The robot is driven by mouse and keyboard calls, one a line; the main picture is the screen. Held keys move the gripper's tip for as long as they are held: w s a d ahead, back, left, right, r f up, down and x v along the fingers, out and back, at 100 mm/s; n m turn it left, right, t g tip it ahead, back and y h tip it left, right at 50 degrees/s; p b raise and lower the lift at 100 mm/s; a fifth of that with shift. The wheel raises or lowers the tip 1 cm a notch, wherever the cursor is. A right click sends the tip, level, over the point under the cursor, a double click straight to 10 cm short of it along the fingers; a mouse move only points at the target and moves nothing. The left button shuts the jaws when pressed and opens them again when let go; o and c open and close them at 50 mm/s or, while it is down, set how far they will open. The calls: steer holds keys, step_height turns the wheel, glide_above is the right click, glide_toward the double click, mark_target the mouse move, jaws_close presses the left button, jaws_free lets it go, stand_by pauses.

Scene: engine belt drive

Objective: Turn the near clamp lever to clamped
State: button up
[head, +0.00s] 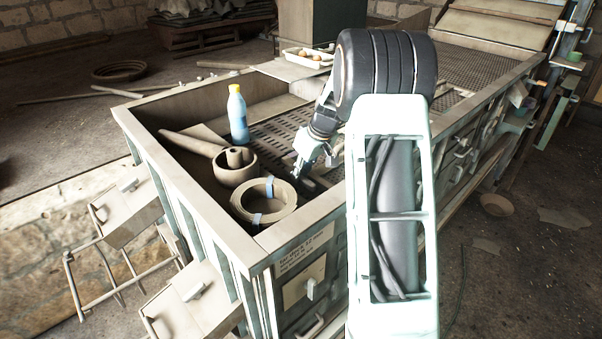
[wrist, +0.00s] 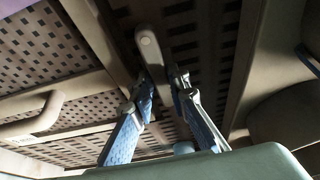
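A grey lever with a rounded end (wrist: 148,42) lies over the perforated plate in the wrist view; it appears to be the clamp lever, but I cannot tell whether it is the near one. My gripper (wrist: 163,82) has its two blue-padded fingers apart, with the lever's bar running between or just beyond them. I cannot tell whether either finger touches it. In the head view my gripper (head: 299,170) reaches down into the large box, close to its slotted floor. The lever is hidden or too small to make out there.
Inside the box are a tape roll (head: 265,202), a round pot (head: 235,167) and a blue bottle (head: 237,115). The box's pale rim (head: 312,224) stands in front of my gripper. A handle-like bar (wrist: 32,122) is at left in the wrist view.

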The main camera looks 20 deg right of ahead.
jaws_close()
